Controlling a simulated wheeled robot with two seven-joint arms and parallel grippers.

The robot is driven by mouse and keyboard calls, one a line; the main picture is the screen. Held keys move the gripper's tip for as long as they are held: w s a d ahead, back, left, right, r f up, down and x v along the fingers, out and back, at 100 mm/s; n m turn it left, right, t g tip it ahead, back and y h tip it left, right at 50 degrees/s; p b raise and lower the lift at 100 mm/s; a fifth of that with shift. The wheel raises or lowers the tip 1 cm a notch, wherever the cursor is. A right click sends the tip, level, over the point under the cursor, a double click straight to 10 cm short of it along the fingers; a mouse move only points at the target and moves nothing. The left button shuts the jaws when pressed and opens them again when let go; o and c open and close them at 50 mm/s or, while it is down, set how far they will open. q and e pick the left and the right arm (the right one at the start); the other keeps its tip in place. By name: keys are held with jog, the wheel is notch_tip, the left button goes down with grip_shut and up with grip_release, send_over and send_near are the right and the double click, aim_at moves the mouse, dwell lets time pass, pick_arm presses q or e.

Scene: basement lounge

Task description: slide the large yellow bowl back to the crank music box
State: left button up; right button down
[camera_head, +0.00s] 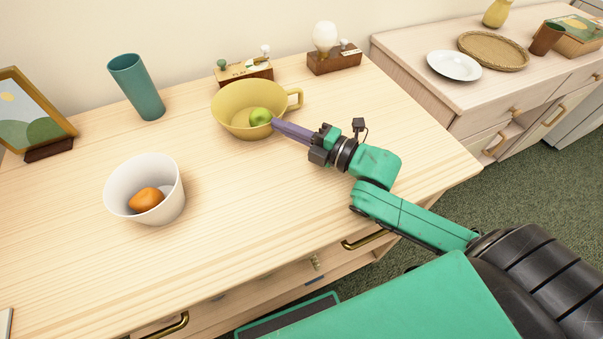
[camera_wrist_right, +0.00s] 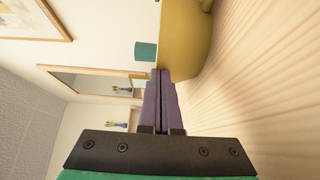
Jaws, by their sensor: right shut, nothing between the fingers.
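The large yellow bowl (camera_head: 238,118) stands upright on the wooden table, with its handle to the right and a green fruit (camera_head: 260,117) inside. The crank music box (camera_head: 244,72) is just behind it near the wall, partly hidden by the bowl's rim. My right gripper (camera_head: 275,124) is shut and empty, its purple fingers pointing at the bowl's front right wall. In the right wrist view the fingertips (camera_wrist_right: 160,74) are close to the yellow wall of the bowl (camera_wrist_right: 186,42); I cannot tell for certain whether they touch. My left gripper is out of view.
A white bowl (camera_head: 171,196) with an orange fruit (camera_head: 147,199) stands at the front left. A teal cup (camera_head: 137,88) and a picture frame (camera_head: 35,115) are at the left. A light bulb device (camera_head: 327,45) stands at the back. The table's right part is clear.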

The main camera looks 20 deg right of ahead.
jog(key=shift+d, duration=0.2)
jog(key=shift+d+f, duration=0.1)
jog(key=shift+d, duration=0.05)
jog(key=shift+s+d, duration=0.25)
jog(key=shift+s, duration=0.1)
jog(key=p+v, duration=0.1)
jog(key=v, duration=0.7)
jog(key=p+v, duration=0.2)
jog(key=v, duration=0.3)
jog(key=shift+s+d, duration=0.1)
jog(key=shift+d, duration=0.05)
jog(key=shift+s, duration=0.15)
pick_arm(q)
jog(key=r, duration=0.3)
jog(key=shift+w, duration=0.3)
pick_arm(e)
jog(key=shift+d, duration=0.1)
